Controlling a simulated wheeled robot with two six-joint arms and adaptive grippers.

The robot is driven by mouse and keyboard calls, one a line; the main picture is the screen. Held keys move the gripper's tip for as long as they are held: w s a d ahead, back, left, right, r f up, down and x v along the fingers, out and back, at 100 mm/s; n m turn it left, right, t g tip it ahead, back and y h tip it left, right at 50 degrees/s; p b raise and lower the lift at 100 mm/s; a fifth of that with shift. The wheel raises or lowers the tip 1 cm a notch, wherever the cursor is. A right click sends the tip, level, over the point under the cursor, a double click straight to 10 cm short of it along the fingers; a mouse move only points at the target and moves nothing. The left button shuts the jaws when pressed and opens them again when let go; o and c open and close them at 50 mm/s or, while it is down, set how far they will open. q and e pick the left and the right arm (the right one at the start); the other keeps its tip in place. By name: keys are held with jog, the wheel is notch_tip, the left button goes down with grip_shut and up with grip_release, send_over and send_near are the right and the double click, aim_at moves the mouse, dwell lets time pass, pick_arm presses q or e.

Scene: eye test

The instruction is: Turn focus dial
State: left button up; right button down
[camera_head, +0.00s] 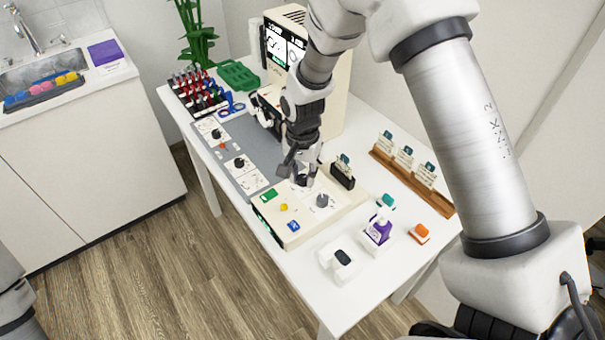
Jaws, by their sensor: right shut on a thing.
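A cream control box (340,211) stands near the front of the white table. On its top are a grey dial (322,201), a green button (269,195), a yellow button (284,208) and a blue button (293,225). My right gripper (302,180) points down over the back of this box, behind and left of the grey dial. It is shut on a small dial there, mostly hidden by the fingers. I cannot read which dial is the focus one. My left gripper is out of view.
A cream machine with a screen (284,45) stands behind my right arm. A grey panel with black knobs (239,162) lies left of the box. A card rack (410,180), purple bottle (378,231), orange item (419,233) and white holder (338,260) are at right and front.

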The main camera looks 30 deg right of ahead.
jog(key=shift+s, duration=0.1)
dwell(0.7)
jog(key=shift+n+p, duration=0.8)
jog(key=shift+n, duration=0.1)
jog(key=shift+n+p, duration=0.75)
jog(key=shift+n, duration=0.45)
jog(key=shift+s+f+n+p, duration=0.15)
jog(key=shift+n+p, duration=0.8)
jog(key=shift+n, duration=1.25)
jog(key=c, duration=0.9)
grip_release()
jog(key=shift+w, duration=0.25)
